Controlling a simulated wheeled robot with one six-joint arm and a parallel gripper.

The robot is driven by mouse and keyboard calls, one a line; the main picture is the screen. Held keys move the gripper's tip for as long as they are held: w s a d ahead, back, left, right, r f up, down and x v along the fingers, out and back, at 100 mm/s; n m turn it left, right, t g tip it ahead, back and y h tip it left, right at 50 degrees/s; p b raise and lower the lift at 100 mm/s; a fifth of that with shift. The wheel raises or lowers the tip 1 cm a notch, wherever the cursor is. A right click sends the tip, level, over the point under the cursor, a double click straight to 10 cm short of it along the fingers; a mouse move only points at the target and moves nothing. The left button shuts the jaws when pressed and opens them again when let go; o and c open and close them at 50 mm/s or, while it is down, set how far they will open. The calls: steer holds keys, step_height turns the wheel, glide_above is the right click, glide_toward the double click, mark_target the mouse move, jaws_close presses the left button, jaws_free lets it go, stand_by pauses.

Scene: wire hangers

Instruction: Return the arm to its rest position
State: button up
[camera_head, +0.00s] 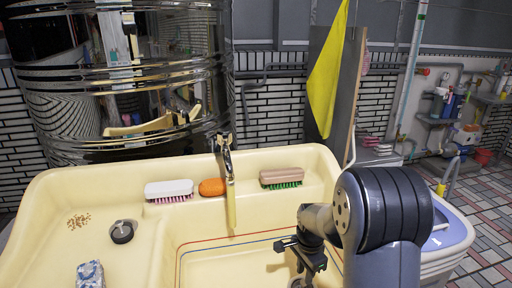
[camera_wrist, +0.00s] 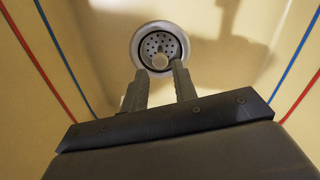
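My arm (camera_head: 385,215) reaches in from the lower right in the head view. My gripper (camera_head: 308,262) hangs down over the cream sink basin (camera_head: 215,262). In the wrist view my gripper (camera_wrist: 159,70) shows two dark fingers with a gap between them and nothing held. Beyond the fingertips lies the round metal drain (camera_wrist: 160,45) with a pale round spot at its middle. Part of the basin is hidden behind my arm in the head view.
The faucet (camera_head: 229,180) stands over the basin. A white brush (camera_head: 169,189), an orange sponge (camera_head: 212,187) and a green-bristled brush (camera_head: 281,177) lie on the back ledge. A black plug (camera_head: 122,232) and a blue-white block (camera_head: 90,274) are left. A yellow cloth (camera_head: 327,75) hangs behind.

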mark_target(303, 282)
step_height(303, 282, down, 6)
steer(key=shift+r+b, duration=0.15)
steer(key=shift+b, duration=0.4)
steer(key=shift+r+p, duration=0.55)
steer(key=shift+r, duration=1.5)
